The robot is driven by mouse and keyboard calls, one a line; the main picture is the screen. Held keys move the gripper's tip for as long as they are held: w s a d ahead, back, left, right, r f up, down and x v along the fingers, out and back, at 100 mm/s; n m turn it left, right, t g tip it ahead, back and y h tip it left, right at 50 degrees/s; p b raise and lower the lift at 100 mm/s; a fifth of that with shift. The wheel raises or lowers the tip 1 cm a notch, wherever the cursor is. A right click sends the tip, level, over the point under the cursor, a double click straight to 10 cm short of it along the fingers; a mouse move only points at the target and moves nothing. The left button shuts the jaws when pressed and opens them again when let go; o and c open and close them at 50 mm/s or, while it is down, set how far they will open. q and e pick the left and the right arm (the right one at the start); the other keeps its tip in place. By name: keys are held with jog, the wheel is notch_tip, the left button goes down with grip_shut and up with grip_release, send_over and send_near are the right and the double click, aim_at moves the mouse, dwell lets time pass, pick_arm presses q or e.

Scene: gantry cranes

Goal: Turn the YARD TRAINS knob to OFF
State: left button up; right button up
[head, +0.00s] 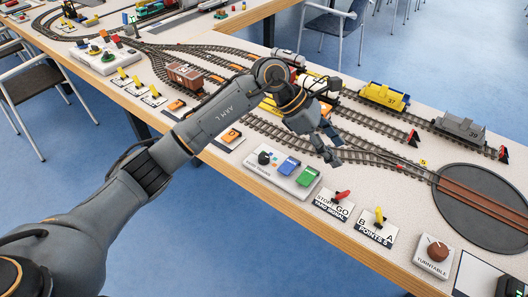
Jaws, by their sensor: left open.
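The YARD TRAINS panel (274,178) is a pale box at the table's front edge, in the middle of the head view. Its dark round knob (264,157) is at the left end, beside a blue block (289,166) and a green block (308,176). The knob's pointing direction is too small to read. My left arm comes in from the left and passes behind the panel in the picture. My left gripper (331,148) is open and empty, above the tracks behind and right of the panel, apart from the knob. My right gripper is not in view.
Right of the panel are a red yard signal lever (342,196), a yellow points lever (379,216) and a brown turntable knob (437,251). The turntable (487,212) is at the right. Yellow (384,97) and grey (460,128) wagons stand on tracks behind.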

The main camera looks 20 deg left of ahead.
pick_arm(q)
jog(key=w+a+y, duration=0.3)
jog(key=a+y, duration=0.2)
jog(key=a, duration=0.5)
notch_tip(320, 180, up, 2)
jog(key=y, duration=0.4)
send_over(264, 156)
notch_tip(264, 156, down, 13)
jog(key=shift+f+p, duration=0.15)
jog(key=shift+p, duration=0.25)
jog(key=shift+c, duration=0.2)
grip_shut()
